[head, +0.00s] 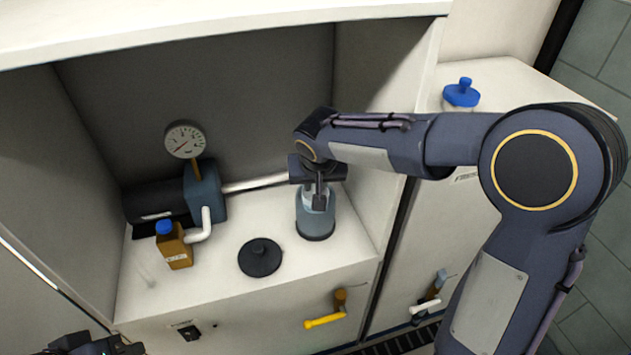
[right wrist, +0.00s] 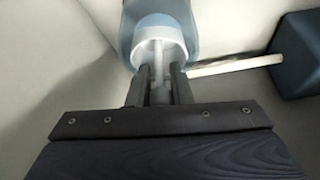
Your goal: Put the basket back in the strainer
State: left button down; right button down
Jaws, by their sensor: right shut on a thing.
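The strainer (head: 316,226) is a clear bluish cylinder with a dark base, standing upright on the white shelf at the end of a white pipe. My right gripper (head: 318,194) is directly above it, pointing down. In the right wrist view, the right gripper (right wrist: 160,82) is shut on the stem of the white basket (right wrist: 160,52). The basket's lower part sits inside the clear strainer bowl (right wrist: 160,14); whether it is fully seated cannot be told. A round black lid (head: 260,258) with a knob lies on the shelf, left of the strainer. My left gripper (head: 100,345) shows only partly at the bottom left edge.
A pump (head: 205,190) with a pressure gauge (head: 185,139) stands at the back left. A brown bottle with a blue cap (head: 174,246) is in front of it. A yellow-handled valve (head: 325,320) is on the cabinet front. A blue-topped container (head: 461,95) stands on the right counter.

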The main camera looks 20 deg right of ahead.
jog(key=shift+f+b, duration=2.3)
jog(key=shift+f, duration=0.4)
jog(key=shift+f+b, duration=0.6)
jog(key=shift+f, duration=0.05)
jog(key=c, duration=1.2)
grip_release()
jog(key=shift+c, duration=0.2)
jog(key=shift+r, duration=0.15)
jog(key=shift+s+r, duration=0.1)
jog(key=shift+r, duration=0.2)
jog(key=p+v, duration=0.1)
jog(key=v, duration=0.6)
